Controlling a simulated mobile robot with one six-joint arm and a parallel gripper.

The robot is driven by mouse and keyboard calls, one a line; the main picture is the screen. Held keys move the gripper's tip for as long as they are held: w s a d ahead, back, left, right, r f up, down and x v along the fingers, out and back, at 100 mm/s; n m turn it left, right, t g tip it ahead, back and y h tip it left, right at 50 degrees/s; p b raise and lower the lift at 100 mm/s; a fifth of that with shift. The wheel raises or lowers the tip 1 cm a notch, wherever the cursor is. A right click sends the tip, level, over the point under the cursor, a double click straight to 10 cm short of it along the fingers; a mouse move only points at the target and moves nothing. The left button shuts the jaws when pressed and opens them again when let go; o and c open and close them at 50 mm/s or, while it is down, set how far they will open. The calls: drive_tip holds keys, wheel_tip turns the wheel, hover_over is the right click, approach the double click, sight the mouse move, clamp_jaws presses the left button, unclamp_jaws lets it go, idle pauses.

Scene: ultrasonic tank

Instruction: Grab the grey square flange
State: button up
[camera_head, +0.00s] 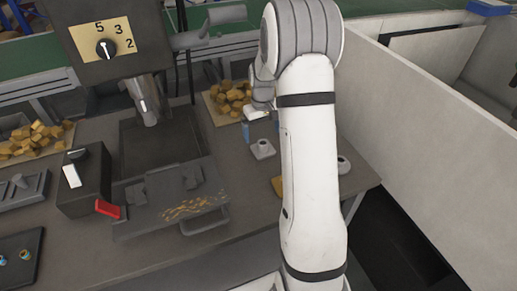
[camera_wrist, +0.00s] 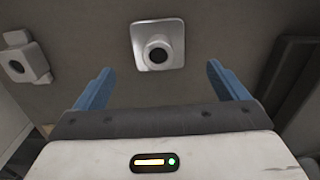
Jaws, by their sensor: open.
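The grey square flange (camera_wrist: 158,45) lies on the table, with a square base and a round raised hub with a dark bore. In the wrist view it is centred just beyond the fingertips. In the head view, a grey flange (camera_head: 262,149) sits on the table just left of my arm, close below my gripper. My gripper (camera_wrist: 158,75) has its two blue fingers spread wide with nothing between them. It also shows in the head view (camera_head: 259,127), partly hidden behind my arm. The fingers appear apart from the flange.
Another grey part (camera_wrist: 25,58) lies at the left in the wrist view. In the head view, another grey part (camera_head: 344,165) and a yellow piece (camera_head: 277,185) are partly hidden by my arm. A dark machine (camera_head: 160,140) stands left; a pale wall (camera_head: 430,110) stands right.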

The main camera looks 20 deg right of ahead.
sight(263, 143)
drive_tip(key=f, duration=0.3)
drive_tip(key=f+p, duration=0.1)
drive_tip(key=f, duration=0.2)
drive_tip(key=shift+s+d+f, duration=0.1)
drive_tip(key=shift+s+f, duration=0.1)
drive_tip(key=shift+f, duration=0.05)
drive_tip(key=c, duration=1.2)
